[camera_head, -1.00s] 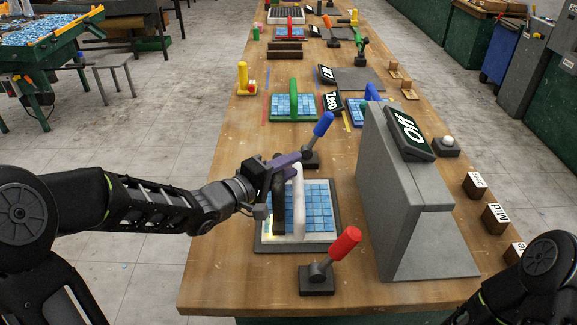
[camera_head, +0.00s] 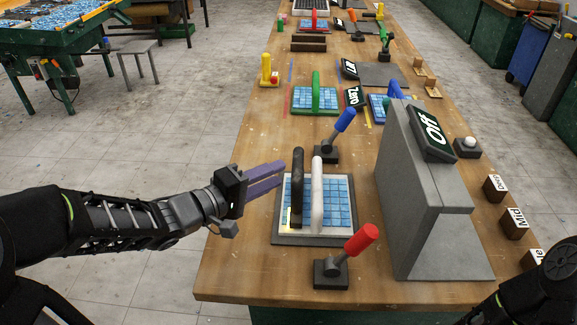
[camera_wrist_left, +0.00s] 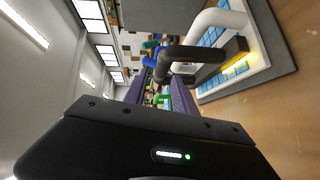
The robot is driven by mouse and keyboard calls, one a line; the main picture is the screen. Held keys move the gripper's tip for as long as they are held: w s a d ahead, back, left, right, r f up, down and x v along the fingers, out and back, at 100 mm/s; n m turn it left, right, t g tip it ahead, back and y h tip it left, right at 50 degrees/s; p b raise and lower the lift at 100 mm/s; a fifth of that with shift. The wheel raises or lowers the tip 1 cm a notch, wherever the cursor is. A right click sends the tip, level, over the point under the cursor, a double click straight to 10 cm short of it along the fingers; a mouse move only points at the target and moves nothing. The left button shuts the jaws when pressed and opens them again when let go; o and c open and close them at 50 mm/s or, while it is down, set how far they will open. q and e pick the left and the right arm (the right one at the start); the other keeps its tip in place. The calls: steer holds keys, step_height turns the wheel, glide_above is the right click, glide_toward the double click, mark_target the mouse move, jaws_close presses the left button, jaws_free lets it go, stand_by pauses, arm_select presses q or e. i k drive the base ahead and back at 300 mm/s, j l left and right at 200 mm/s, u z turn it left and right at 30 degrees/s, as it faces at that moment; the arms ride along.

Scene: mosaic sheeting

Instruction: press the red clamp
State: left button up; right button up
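The red clamp (camera_head: 362,239) is a red-handled lever on a dark base at the near edge of the bench, its handle tilted up to the right. My left gripper (camera_head: 284,173) has purple fingers, spread apart and empty. It is beyond and left of the red clamp, beside the black handle (camera_head: 297,188). The fingers also show in the wrist view (camera_wrist_left: 158,95) with a gap between them. The red clamp does not show in the wrist view. My right gripper is out of view; only part of that arm shows at lower right.
A blue-tiled sheet (camera_head: 341,206) lies on a grey board with the black handle and a white handle (camera_head: 317,195). A blue clamp (camera_head: 345,119) stands behind it. A grey block with an "Off" sign (camera_head: 433,130) stands right of the red clamp. Bare wood lies left of the clamp.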

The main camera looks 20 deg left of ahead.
mark_target(368, 233)
steer(key=k+l, duration=1)
